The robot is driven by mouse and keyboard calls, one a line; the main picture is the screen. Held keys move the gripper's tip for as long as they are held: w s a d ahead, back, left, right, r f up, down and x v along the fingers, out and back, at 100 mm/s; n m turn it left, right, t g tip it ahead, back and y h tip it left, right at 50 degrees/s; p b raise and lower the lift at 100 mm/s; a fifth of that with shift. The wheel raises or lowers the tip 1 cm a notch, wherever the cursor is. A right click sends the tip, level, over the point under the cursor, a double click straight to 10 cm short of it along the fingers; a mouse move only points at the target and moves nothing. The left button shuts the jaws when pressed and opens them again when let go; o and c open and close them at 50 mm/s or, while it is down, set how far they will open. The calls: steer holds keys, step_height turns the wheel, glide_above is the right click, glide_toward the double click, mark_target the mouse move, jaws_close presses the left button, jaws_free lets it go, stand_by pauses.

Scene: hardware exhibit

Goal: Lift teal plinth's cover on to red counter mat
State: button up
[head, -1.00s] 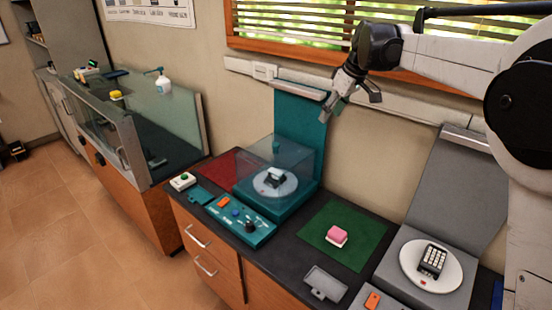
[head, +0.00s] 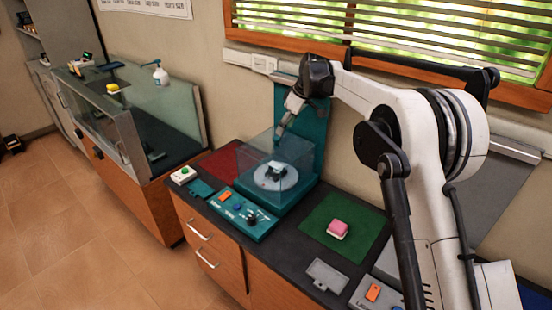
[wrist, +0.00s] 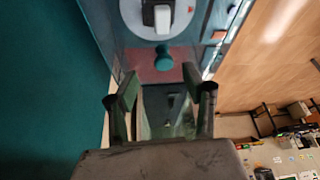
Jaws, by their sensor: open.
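The teal plinth (head: 291,205) stands on the dark counter with a white round plate on it. A clear box-shaped cover (head: 300,160) sits over the plate and the small dark-and-white item on it. The cover's teal knob shows in the wrist view (wrist: 164,56), just beyond and between my fingertips, apart from them. My gripper (head: 281,133) is open and empty, close above the cover's top; it also shows in the wrist view (wrist: 160,80). The red counter mat (head: 222,163) lies left of the plinth, partly hidden behind the cover, with nothing seen on it.
A teal control panel (head: 240,213) with buttons is in front of the plinth. The teal back panel (head: 315,120) rises close behind my gripper. A green mat (head: 345,215) bears a pink-and-white block (head: 338,230). A glass display case (head: 170,125) stands at left.

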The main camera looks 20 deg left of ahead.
mark_target(278, 138)
steer(key=shift+s+p+x, duration=0.1)
steer(key=shift+p+x, duration=0.2)
steer(key=shift+x, duration=1.4)
steer(key=shift+s+p+x, duration=0.15)
steer(key=shift+p+x, duration=0.15)
steer(key=shift+x, duration=1.35)
steer(key=shift+a+r, duration=0.1)
steer(key=shift+a, duration=0.1)
jaws_close()
